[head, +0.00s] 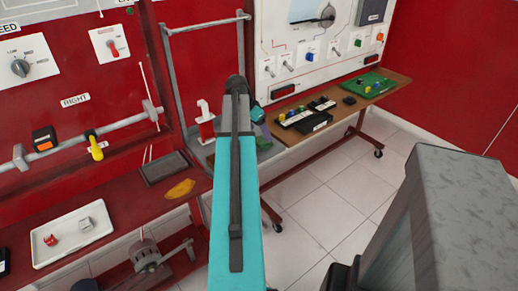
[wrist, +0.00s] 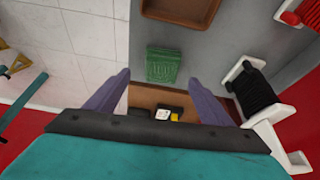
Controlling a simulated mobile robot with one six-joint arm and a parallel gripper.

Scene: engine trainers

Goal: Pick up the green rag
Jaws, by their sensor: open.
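A green, rag-like piece (wrist: 161,64) lies flat on a grey surface in the wrist view, with darker markings on its face. My gripper (wrist: 154,80) is open and empty, with its two purple fingers spread wide. The green piece appears between and just beyond the fingertips, and I cannot tell how far below them it is. In the head view my arm reaches forward past the bench end and hides most of the gripper and whatever lies behind it.
A brown tray (wrist: 180,10) and a black spool on a white stand (wrist: 250,92) flank the green piece. In the head view, a yellow cloth-like piece (head: 180,189) and a white tray (head: 74,234) are on the red bench. A wooden table (head: 330,120) holds a green board (head: 376,84).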

